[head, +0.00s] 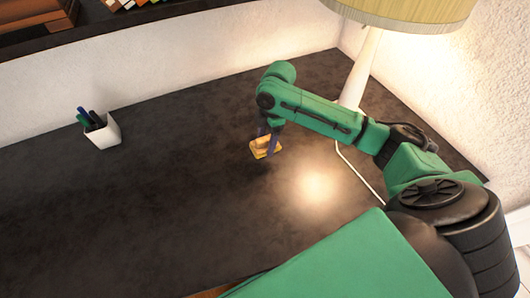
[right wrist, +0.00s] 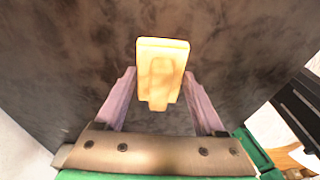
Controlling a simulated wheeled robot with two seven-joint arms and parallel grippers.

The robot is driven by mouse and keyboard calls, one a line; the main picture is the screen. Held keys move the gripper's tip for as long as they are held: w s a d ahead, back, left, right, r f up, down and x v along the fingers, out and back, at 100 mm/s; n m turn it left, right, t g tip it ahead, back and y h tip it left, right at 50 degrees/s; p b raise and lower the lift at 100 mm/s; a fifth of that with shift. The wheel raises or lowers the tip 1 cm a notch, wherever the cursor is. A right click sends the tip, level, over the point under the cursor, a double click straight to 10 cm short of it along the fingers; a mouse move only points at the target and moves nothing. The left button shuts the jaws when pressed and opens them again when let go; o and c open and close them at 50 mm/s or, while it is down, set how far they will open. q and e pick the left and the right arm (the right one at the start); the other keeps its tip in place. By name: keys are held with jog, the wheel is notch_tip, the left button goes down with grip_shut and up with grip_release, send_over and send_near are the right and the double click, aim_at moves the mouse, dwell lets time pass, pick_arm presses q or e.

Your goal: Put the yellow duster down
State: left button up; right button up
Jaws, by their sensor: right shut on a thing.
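The yellow duster (head: 264,149) is a small block-like thing with a raised, narrower part on top. My right gripper (head: 268,138) is shut on it, over the dark tabletop (head: 190,190). In the right wrist view the duster (right wrist: 162,62) sits between the tips of the two purple fingers of the right gripper (right wrist: 160,92). I cannot tell whether the duster touches the tabletop or hangs just above it. My left gripper is not in view.
A white cup (head: 103,133) with several pens stands at the left near the back wall. A lamp (head: 360,72) with a yellowish shade stands at the back right, its white cord (head: 360,172) on the table. The middle and left front of the tabletop are clear.

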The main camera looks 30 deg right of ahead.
aim_at(269, 135)
notch_tip(269, 135, down, 8)
jog(key=shift+w+r, duration=0.1)
jog(key=shift+w, duration=0.15)
jog(key=o, duration=1.3)
jog(key=r, duration=0.4)
jog(key=d+r, duration=0.1)
jog(key=r, duration=0.7)
jog(key=shift+d, duration=0.4)
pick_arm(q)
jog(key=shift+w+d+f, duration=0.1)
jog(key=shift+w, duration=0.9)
pick_arm(e)
jog(key=shift+f, duration=0.1)
